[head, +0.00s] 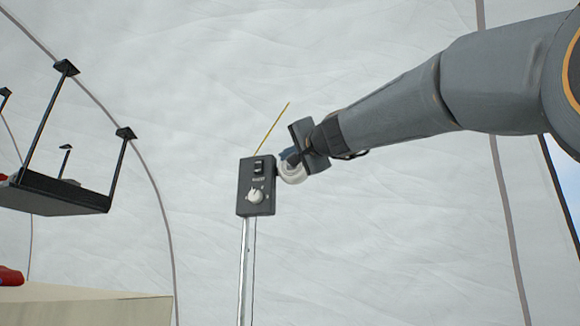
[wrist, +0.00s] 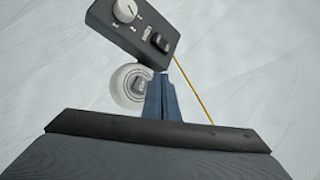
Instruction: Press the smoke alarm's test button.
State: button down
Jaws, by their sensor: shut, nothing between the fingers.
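The smoke alarm (head: 293,174) is a small white round disc beside the right edge of a dark control box, in the middle of the head view. In the wrist view the alarm (wrist: 121,98) shows a grey square test button (wrist: 139,88) near its middle. My gripper (head: 286,155) is shut and empty, with its blue-grey fingers in front of the upper part of the alarm. In the wrist view my gripper (wrist: 161,76) overlaps the alarm's right edge, and its tips are right of the button. I cannot tell whether the fingers touch the alarm.
The dark control box (head: 256,203), with a white dial and a black switch, stands on a thin metal post (head: 246,270). A thin yellow rod (head: 272,127) slants up behind it. A black hanging shelf (head: 55,196) is at left, above a beige surface (head: 85,306). Pale tent fabric surrounds everything.

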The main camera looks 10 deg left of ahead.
jog(key=shift+s+a, duration=0.1)
jog(key=shift+s, duration=1.05)
jog(key=w+d+f+g+h+b, duration=0.1)
jog(key=w+d+f+h, duration=0.2)
jog(key=f, duration=1)
jog(key=w+d+f+n+g+h, duration=0.1)
jog(key=w+d+f+g+h, duration=0.2)
jog(key=f, duration=0.9)
jog(key=w+d+f+h+b, duration=0.15)
jog(key=d+f, duration=0.35)
jog(key=f, duration=0.8)
jog(key=s+d+f+g+h, duration=0.15)
jog(key=d+f, duration=0.35)
jog(key=f, duration=0.5)
jog(key=s+d+f+g+h, duration=0.1)
jog(key=s+d+f+g, duration=0.3)
jog(key=f, duration=0.7)
jog(key=s+d+f+n+g+h, duration=0.1)
jog(key=s+d+f, duration=0.4)
jog(key=s+f, duration=0.3)
jog(key=s+d+f+g+h+b, duration=0.1)
jog(key=s+d+f+g, duration=0.1)
jog(key=s+d+f, duration=0.4)
jog(key=s+d+f+n+g+h+b, duration=0.1)
jog(key=s+d+f, duration=0.4)
jog(key=s+f, duration=0.5)
notch_tip(320, 180, down, 3)
jog(key=shift+s+d+f+n+g, duration=0.1)
jog(key=shift+s+d+n+g, duration=0.2)
jog(key=shift+s+g, duration=0.15)
